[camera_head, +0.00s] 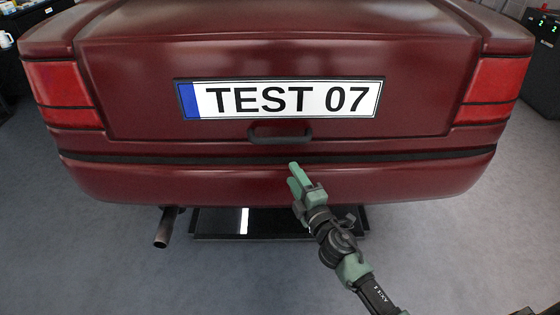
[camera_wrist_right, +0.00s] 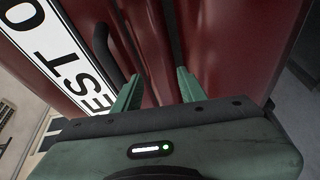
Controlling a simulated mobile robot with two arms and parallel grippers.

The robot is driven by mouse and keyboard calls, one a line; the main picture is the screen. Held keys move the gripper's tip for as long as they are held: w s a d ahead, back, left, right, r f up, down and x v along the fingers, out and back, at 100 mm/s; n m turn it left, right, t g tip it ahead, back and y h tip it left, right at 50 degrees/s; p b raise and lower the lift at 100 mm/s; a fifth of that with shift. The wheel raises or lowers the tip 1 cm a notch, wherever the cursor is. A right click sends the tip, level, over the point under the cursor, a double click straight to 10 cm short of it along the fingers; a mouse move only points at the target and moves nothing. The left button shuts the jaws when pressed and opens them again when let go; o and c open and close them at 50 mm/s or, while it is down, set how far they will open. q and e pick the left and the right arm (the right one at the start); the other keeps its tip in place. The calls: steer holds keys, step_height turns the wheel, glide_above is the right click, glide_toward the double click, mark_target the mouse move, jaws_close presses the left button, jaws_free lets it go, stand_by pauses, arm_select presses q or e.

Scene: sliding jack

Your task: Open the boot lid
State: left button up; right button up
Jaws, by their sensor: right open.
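The dark red boot lid (camera_head: 420,75) fills the rear of the car and is shut. Its dark handle (camera_head: 280,137) sits just below the number plate (camera_head: 280,98). My right gripper (camera_head: 295,172) is in front of the bumper, below and slightly right of the handle. In the right wrist view the right gripper (camera_wrist_right: 158,88) is open, its two green fingers apart with nothing between them. The handle (camera_wrist_right: 110,52) shows there to the left of the fingers, apart from them. My left gripper is not in view.
The bumper (camera_head: 400,182) runs below the lid. An exhaust pipe (camera_head: 165,228) sticks out at lower left, and a dark tray (camera_head: 235,222) lies on the floor under the car. Dark cabinets stand at both sides. The grey floor in front is clear.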

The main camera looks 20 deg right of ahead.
steer(key=n+t+b, duration=0.1)
steer(key=n+t, duration=0.1)
glide_toward(280, 140)
steer(key=f+x, duration=0.1)
steer(key=x, duration=0.2)
steer(key=shift+y, duration=0.4)
steer(key=x, duration=0.8)
steer(key=shift+d, duration=0.3)
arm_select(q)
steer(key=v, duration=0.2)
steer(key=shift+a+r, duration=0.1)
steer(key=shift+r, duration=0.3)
arm_select(e)
jaws_close()
